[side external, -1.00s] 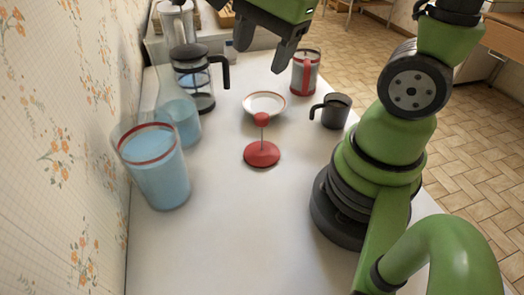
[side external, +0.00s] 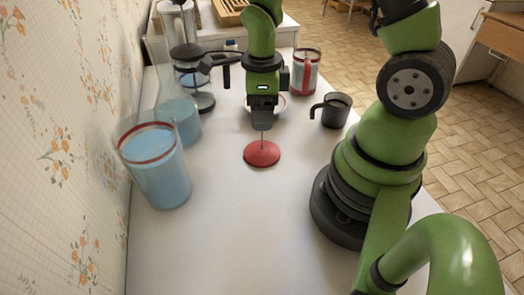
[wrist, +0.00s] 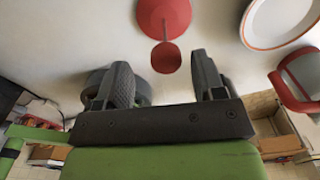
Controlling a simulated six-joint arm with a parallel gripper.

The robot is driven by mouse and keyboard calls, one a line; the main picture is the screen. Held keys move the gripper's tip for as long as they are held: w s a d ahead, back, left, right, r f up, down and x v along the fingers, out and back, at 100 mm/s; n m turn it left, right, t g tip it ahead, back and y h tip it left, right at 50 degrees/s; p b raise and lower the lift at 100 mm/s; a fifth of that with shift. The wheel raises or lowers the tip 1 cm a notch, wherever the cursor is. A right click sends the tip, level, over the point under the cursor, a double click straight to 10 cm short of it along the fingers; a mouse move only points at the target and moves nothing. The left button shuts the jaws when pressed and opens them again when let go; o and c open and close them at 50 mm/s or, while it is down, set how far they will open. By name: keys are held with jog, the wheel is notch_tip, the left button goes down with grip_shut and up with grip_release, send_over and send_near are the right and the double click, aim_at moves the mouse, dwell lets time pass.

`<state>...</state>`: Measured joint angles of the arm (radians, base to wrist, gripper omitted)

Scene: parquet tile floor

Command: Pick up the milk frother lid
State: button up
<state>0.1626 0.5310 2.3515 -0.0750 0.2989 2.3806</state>
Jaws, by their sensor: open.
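The milk frother lid (side external: 262,154) is a red disc lying on the white table, with a thin rod standing up from it. In the wrist view its disc (wrist: 163,12) is at the top, and a red knob (wrist: 166,57) tops the rod. My gripper (side external: 262,121) is above the disc, at the upper end of the rod, and hides the knob in the side view. In the wrist view my gripper (wrist: 162,64) is open, with the knob between or just beyond its fingertips. Whether a finger touches the knob cannot be told.
A red-rimmed plate (side external: 280,103) is partly behind my gripper. A dark mug (side external: 335,112) and a red-trimmed container (side external: 306,72) stand to the right. A French press (side external: 194,82), a blue-filled vessel (side external: 180,122) and a red-rimmed blue container (side external: 156,168) stand left. The front table is clear.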

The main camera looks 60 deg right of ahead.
send_over(262, 152)
jog(key=shift+w+d+f, duration=0.1)
jog(key=shift+d+f, duration=0.05)
jog(key=shift+f, duration=1.05)
jog(key=shift+w+d+f, duration=0.1)
jog(key=shift+d+f, duration=0.05)
jog(key=shift+f, duration=1)
jog(key=shift+c, duration=0.3)
grip_shut()
jog(key=shift+r, duration=0.15)
